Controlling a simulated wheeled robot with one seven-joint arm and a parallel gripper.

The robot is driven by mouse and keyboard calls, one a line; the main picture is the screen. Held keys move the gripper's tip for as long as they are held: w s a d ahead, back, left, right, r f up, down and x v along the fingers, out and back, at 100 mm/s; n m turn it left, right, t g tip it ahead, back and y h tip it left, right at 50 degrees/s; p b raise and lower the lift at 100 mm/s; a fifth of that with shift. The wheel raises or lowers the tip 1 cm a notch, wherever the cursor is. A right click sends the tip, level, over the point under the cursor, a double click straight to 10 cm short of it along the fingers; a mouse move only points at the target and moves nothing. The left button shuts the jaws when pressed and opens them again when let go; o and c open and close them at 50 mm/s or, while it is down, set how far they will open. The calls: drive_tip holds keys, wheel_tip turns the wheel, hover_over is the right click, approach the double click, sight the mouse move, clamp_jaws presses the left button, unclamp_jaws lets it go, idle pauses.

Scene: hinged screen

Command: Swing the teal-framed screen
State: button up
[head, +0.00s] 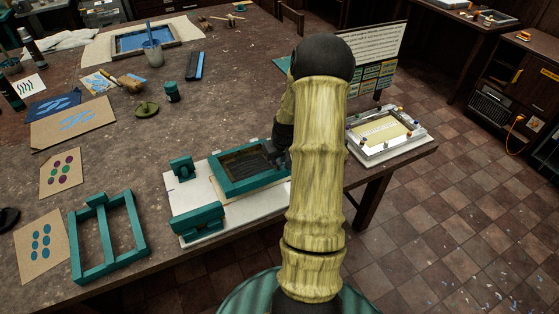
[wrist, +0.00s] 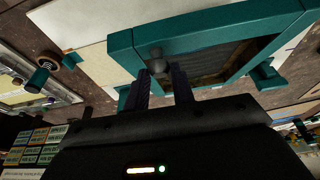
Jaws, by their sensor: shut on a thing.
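The teal-framed screen (head: 250,183) with a dark mesh lies over a white baseboard (head: 195,190) near the table's front edge. Teal hinge blocks (head: 181,168) stand at the board's left side. I cannot tell whether the screen is flat or slightly raised. My gripper (head: 281,158) is at the screen's right side, partly hidden by my arm. In the wrist view, my gripper's fingers (wrist: 161,82) are shut on a dark round knob (wrist: 157,66) on the edge of the teal frame (wrist: 121,48).
A spare teal frame (head: 78,246) and printed cards (head: 61,172) lie at left. A white framed tray (head: 411,143) stands right of my arm, with a sign board (head: 375,50) behind it. A teal jar (head: 172,92) stands beyond the screen. The table between is mostly clear.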

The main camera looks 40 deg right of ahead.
drive_tip(key=w+r+p, duration=0.3)
drive_tip(key=r, duration=0.2)
drive_tip(key=shift+w+d+r, duration=0.15)
drive_tip(key=shift+w+d, duration=0.15)
drive_tip(key=shift+d, duration=0.15)
drive_tip(key=shift+w+d+r+p, duration=0.1)
drive_tip(key=shift+w+r+p, duration=0.3)
drive_tip(key=shift+r+p, duration=0.2)
drive_tip(key=shift+w+d+r+p, duration=0.1)
drive_tip(key=shift+w+r+p, duration=0.25)
drive_tip(key=shift+w+r, duration=0.2)
drive_tip(key=shift+w, duration=0.15)
clamp_jaws()
drive_tip(key=shift+w+d+r+p, duration=0.25)
drive_tip(key=shift+w+r+p, duration=0.5)
drive_tip(key=shift+w, duration=0.2)
drive_tip(key=shift+w+d+r+p, duration=0.25)
drive_tip(key=shift+w+r+p, duration=0.35)
drive_tip(key=shift+w+r, duration=0.3)
drive_tip(key=w+d+r+p, duration=0.1)
drive_tip(key=w+r+p, duration=0.2)
drive_tip(key=w+r, duration=0.1)
drive_tip(key=shift+w+d+r+p, duration=0.15)
drive_tip(key=shift+w+r+p, duration=0.2)
drive_tip(key=shift+w, duration=0.5)
drive_tip(key=shift+f, duration=0.1)
